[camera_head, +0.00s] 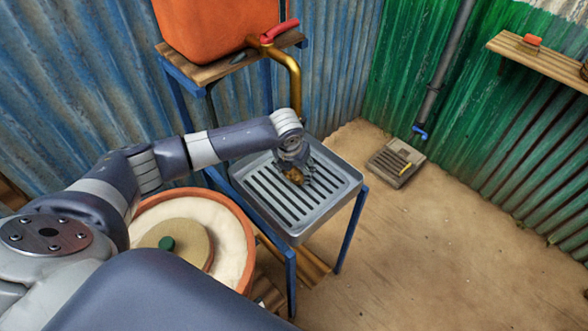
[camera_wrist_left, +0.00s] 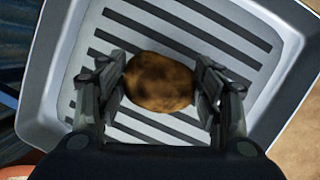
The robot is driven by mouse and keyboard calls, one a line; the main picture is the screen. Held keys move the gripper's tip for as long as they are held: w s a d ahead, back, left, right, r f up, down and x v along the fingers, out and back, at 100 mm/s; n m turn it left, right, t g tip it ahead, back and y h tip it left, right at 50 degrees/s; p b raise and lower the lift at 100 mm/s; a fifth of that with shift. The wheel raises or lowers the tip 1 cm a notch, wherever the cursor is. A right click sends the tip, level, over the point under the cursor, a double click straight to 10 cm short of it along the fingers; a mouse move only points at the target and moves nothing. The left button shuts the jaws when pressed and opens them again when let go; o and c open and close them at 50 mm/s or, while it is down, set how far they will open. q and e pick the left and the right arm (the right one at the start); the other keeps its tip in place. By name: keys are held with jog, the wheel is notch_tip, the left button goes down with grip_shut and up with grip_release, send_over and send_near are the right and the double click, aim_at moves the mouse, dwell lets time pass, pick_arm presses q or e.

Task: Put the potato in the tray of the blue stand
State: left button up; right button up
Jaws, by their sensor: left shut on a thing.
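The brown potato (camera_wrist_left: 160,82) is between the two fingers of my left gripper (camera_wrist_left: 160,88), which is shut on it. In the head view the potato (camera_head: 293,175) shows below my left gripper (camera_head: 296,172), over the slotted grey tray (camera_head: 338,196) of the blue stand (camera_head: 290,275). The tray's raised rim also shows around the potato in the left wrist view (camera_wrist_left: 42,85). I cannot tell whether the potato touches the tray's slats. My right gripper is in neither view.
An orange container (camera_head: 205,25) with a brass tap (camera_head: 290,70) stands on a shelf behind the tray. A round terracotta-rimmed vessel (camera_head: 235,225) with a lid is left of the stand. A floor drain (camera_head: 393,165) lies to the right, with bare floor around it.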

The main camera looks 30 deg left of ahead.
pick_arm(q)
jog(key=shift+s+f, duration=0.15)
jog(key=shift+f, duration=0.25)
jog(key=shift+a, duration=0.1)
jog(key=shift+s+f, duration=0.1)
jog(key=shift+f, duration=0.05)
jog(key=o, duration=1.1)
jog(key=shift+r, duration=0.3)
jog(key=shift+v, duration=1.1)
jog(key=s, duration=0.4)
jog(key=s+d+b, duration=0.1)
jog(key=s, duration=0.3)
jog(key=s+d+b, duration=0.1)
jog(key=s, duration=0.3)
jog(key=shift+d+r, duration=0.2)
jog(key=shift+d, duration=0.05)
